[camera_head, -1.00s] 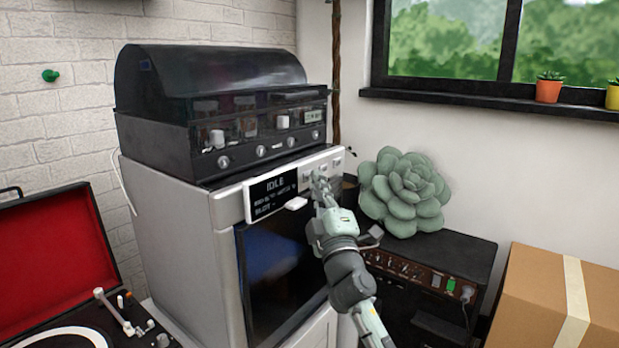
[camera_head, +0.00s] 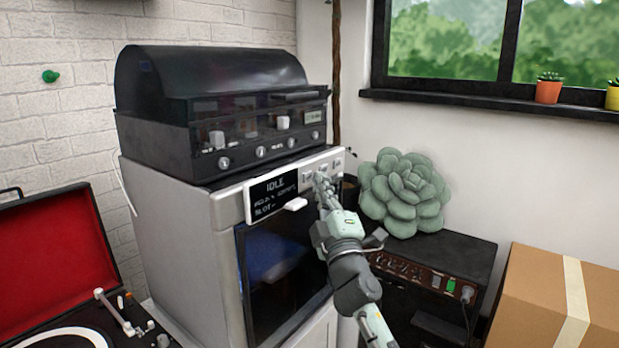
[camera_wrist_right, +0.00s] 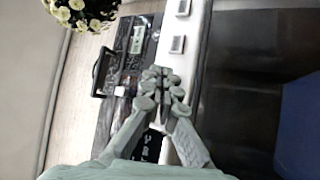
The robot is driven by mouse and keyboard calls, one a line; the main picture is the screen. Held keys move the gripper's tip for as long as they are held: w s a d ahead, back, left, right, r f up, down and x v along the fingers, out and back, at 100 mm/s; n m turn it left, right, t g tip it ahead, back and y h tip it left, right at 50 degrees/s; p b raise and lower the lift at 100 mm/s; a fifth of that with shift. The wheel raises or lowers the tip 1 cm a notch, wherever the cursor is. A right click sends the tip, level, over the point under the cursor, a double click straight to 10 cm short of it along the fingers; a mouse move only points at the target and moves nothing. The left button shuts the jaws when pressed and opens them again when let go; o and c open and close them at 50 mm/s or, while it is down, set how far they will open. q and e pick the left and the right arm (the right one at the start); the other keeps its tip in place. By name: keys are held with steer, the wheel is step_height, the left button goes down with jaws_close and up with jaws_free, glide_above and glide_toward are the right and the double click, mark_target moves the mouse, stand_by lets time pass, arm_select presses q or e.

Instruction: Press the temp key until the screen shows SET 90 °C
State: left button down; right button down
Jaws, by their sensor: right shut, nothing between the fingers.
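The grey machine (camera_head: 180,210) has a black screen (camera_head: 272,193) on its front top panel. The screen's top line reads IDLE; its smaller lines are too blurred to read surely. Several small pale keys (camera_head: 337,163) sit right of the screen, their labels unreadable. My right gripper (camera_head: 321,180) is shut and empty, its tips at the key panel just right of the screen. In the right wrist view the shut fingertips (camera_wrist_right: 165,82) cover part of the panel, and two keys (camera_wrist_right: 177,44) show beyond them. I cannot tell whether the tips touch a key. My left gripper is out of view.
A black device with a domed lid (camera_head: 210,75) stands on the machine. A green succulent (camera_head: 405,195) sits on a black amplifier (camera_head: 470,253) to the right. A cardboard box (camera_head: 530,300) is at far right, an open red-lined turntable (camera_head: 55,250) at left.

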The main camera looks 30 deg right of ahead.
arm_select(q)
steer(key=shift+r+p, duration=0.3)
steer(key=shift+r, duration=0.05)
arm_select(e)
steer(key=s+d, duration=0.2)
steer(key=s, duration=0.3)
steer(key=shift+s+d, duration=0.15)
steer(key=shift+s, duration=0.15)
stand_by(1.3)
steer(key=s+f+m+g, duration=0.25)
steer(key=f+g, duration=0.25)
steer(key=f, duration=0.8)
steer(key=s+f+m+g, duration=0.2)
steer(key=f+m+g, duration=0.2)
steer(key=f, duration=0.9)
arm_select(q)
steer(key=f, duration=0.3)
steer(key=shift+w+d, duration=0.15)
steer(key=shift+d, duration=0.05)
arm_select(e)
steer(key=s+a+f+m+g+y, duration=0.1)
steer(key=s+a+f+g, duration=0.4)
steer(key=s+f, duration=0.5)
steer(key=s+a+f+m+g+y, duration=0.1)
steer(key=s+a+f+g+y, duration=0.3)
steer(key=s+f, duration=0.6)
steer(key=shift+s+a+f+m+g, duration=0.2)
steer(key=shift+a+f+m+g, duration=0.25)
steer(key=shift+a+f, duration=0.6)
